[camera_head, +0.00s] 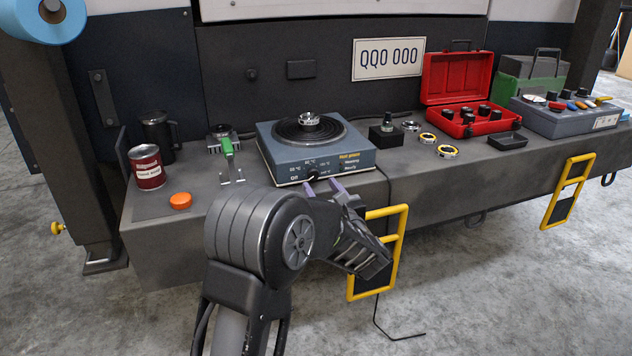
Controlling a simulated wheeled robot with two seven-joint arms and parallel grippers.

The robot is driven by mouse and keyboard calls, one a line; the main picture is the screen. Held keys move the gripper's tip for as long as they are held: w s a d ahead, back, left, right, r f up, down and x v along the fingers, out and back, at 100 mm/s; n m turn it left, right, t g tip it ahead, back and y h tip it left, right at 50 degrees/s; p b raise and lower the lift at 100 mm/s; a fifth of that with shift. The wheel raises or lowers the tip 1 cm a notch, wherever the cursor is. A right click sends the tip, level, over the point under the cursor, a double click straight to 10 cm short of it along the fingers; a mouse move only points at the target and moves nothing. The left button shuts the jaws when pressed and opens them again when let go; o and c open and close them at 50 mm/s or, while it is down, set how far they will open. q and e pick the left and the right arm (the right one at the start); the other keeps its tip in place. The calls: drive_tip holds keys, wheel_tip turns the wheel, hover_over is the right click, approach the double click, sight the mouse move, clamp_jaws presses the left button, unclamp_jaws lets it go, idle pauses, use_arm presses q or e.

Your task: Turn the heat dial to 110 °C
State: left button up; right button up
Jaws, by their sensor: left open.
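The blue-grey hot plate (350,161) stands on the dark bench, with a round black heating top (285,131) and a metal ring-shaped part (309,120) on it. Its heat dial (312,172) is a small dark knob on the front face, with temperature marks around it and "Off" at its lower left. The marks and the dial's pointer are too small to read surely. My left gripper (322,184) is just in front of and below the dial. Its two fingers are apart, with nothing visible between them. I cannot tell whether a finger touches the dial. My right gripper is out of view.
A green-handled tool (228,148), a red can (147,167) and an orange button (181,200) are left of the hot plate. Right are a small black block (383,135), rings (447,151), a red case (457,88) and a yellow handle (399,235) on the bench front.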

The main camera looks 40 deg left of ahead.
sight(314, 177)
use_arm(q)
drive_tip(key=shift+x, duration=2.15)
drive_tip(key=shift+c, duration=0.4)
clamp_jaws()
